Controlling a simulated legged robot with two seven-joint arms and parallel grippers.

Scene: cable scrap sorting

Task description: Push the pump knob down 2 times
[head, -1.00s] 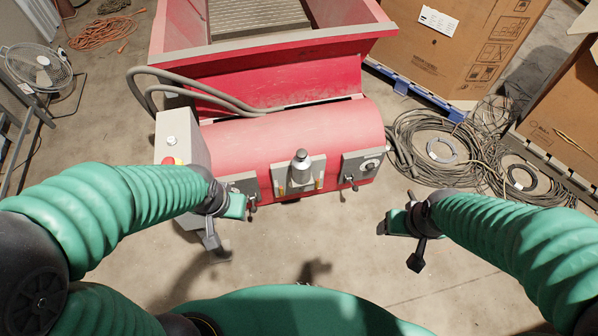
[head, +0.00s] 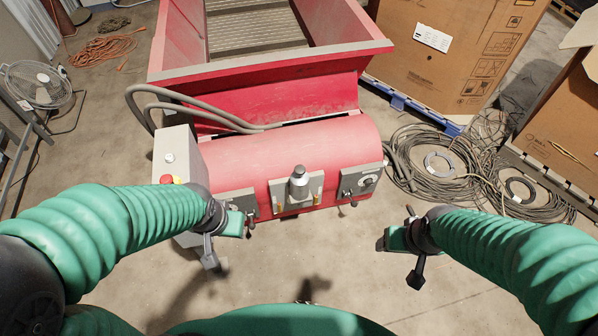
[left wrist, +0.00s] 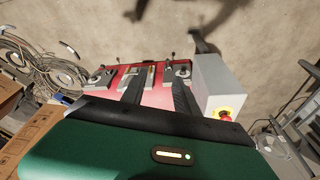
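The pump knob (head: 299,176) is a grey upright cylinder with a rounded dark top. It stands on the middle plate of the red machine (head: 290,150), between two small brass-coloured parts. My left gripper (head: 224,236) is left of the knob and apart from it, near the left plate. In the left wrist view its two dark fingers (left wrist: 158,94) stand apart with nothing held, and the machine's front shows beyond them. My right gripper (head: 411,246) is right of and below the machine, over bare floor. Its fingers look spread and empty.
A grey control box (head: 175,150) with a red button (head: 166,179) stands close by my left forearm. Levers stick out from the side plates. Coiled cables (head: 440,165) and cardboard boxes (head: 455,50) lie right. The floor before the machine is clear.

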